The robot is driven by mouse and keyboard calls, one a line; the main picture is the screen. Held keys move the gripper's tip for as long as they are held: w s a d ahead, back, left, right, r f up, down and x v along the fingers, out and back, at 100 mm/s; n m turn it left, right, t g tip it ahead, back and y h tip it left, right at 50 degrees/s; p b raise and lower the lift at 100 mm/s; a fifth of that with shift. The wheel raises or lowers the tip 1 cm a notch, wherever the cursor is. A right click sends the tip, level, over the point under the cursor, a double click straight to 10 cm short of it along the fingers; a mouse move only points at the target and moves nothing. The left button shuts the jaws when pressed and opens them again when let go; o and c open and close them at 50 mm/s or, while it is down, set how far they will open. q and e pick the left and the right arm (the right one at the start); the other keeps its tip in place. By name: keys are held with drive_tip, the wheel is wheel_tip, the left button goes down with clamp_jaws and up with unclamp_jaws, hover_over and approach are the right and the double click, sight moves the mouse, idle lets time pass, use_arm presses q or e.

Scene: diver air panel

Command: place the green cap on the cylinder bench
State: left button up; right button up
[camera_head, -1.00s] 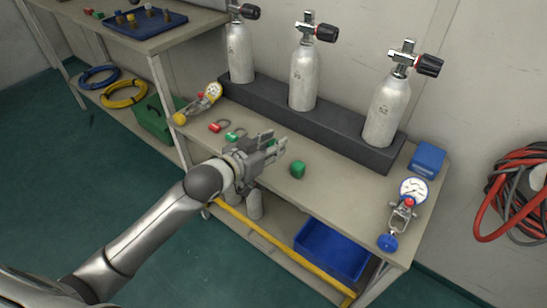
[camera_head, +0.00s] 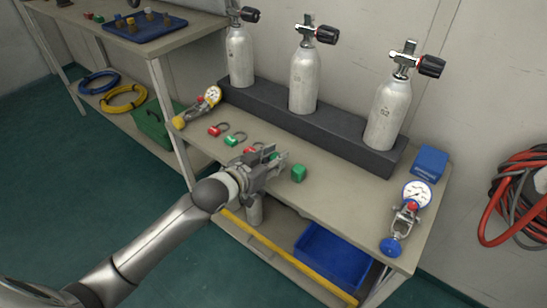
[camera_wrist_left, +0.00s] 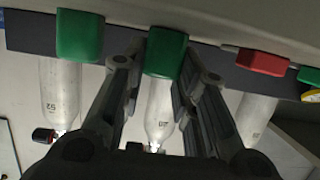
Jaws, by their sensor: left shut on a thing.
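My left gripper (camera_head: 277,165) is over the front of the cylinder bench (camera_head: 345,200), with its fingers pointing toward the cylinders. In the left wrist view a green cap (camera_wrist_left: 165,52) sits between the fingertips, and the gripper is shut on it. In the head view the fingers mostly hide this cap, and I cannot tell if it touches the bench. A second green cap (camera_head: 299,173) stands on the bench just right of the fingers; it also shows in the left wrist view (camera_wrist_left: 79,37). My right gripper is not in view.
Three cylinders (camera_head: 305,80) stand in a dark rack (camera_head: 265,107) at the back. Left of my gripper lie red (camera_head: 214,131) and green (camera_head: 231,140) caps with rings. A gauge assembly (camera_head: 405,218) and a blue box (camera_head: 430,163) are at right. Bench between the second cap and gauge is clear.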

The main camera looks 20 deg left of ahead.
use_arm(q)
drive_tip(key=o, duration=0.7)
drive_tip(key=shift+f, duration=0.1)
